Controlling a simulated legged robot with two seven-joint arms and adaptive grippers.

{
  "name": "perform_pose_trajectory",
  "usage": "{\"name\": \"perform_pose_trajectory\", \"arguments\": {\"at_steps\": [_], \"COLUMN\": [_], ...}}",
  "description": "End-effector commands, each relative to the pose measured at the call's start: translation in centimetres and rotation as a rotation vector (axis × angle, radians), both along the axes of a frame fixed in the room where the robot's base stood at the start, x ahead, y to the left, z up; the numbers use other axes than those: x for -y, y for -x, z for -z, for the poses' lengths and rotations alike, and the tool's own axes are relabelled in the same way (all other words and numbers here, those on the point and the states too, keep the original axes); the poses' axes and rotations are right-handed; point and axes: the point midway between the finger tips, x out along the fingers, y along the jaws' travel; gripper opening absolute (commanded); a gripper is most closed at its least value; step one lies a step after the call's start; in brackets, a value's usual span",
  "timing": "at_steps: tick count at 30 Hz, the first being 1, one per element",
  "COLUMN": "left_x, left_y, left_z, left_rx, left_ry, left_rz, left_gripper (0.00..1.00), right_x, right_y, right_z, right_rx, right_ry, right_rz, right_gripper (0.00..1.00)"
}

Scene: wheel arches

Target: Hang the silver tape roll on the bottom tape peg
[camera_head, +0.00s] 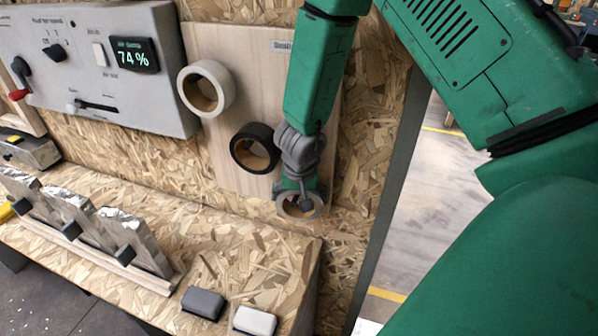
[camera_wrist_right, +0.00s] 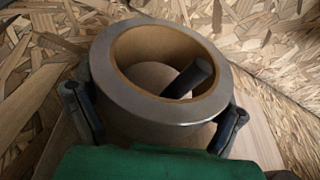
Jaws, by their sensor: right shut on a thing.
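The silver tape roll (camera_wrist_right: 160,112) is held between the two fingers of my right gripper (camera_wrist_right: 157,120), one on each side of its rim. In the head view, the roll (camera_head: 285,209) is low on the wooden peg board (camera_head: 232,70), and my right gripper (camera_head: 301,202) partly covers it. In the right wrist view, the dark bottom tape peg (camera_wrist_right: 190,78) shows inside the roll's hole, its tip against the inner wall. I cannot tell how far the roll is along the peg. My left gripper is not in view.
A white tape roll (camera_head: 222,80) and a black tape roll (camera_head: 240,160) hang above on the same board. Below is a chipboard bench (camera_head: 235,240) with a dark block (camera_head: 203,303) and a light block (camera_head: 254,321). A grey control panel (camera_head: 95,70) is at the left.

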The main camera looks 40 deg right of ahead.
Motion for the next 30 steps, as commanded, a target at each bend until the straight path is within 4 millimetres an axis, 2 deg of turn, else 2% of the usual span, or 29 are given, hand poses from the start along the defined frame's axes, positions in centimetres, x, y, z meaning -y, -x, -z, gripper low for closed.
{"name": "perform_pose_trajectory", "arguments": {"at_steps": [6,7,8,20,26,30], "left_x": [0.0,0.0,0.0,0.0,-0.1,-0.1], "left_y": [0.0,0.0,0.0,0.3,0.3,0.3], "left_z": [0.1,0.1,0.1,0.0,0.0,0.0], "left_rx": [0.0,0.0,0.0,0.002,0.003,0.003], "left_ry": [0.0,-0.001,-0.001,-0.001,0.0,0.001], "left_rz": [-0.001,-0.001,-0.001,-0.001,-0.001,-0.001], "left_gripper": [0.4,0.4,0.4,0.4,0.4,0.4], "right_x": [-0.1,-0.1,0.0,-0.1,-0.7,-1.4], "right_y": [0.4,0.4,0.4,0.4,0.8,1.3], "right_z": [0.3,0.4,0.4,-0.5,-3.4,-6.1], "right_rx": [-0.01,-0.01,-0.01,-0.007,-0.001,-0.002], "right_ry": [0.0,-0.002,-0.002,0.0,0.001,-0.002], "right_rz": [0.001,0.0,0.0,-0.001,0.001,0.003], "right_gripper": [0.41,0.98,1.0,1.0,1.0,1.0]}}
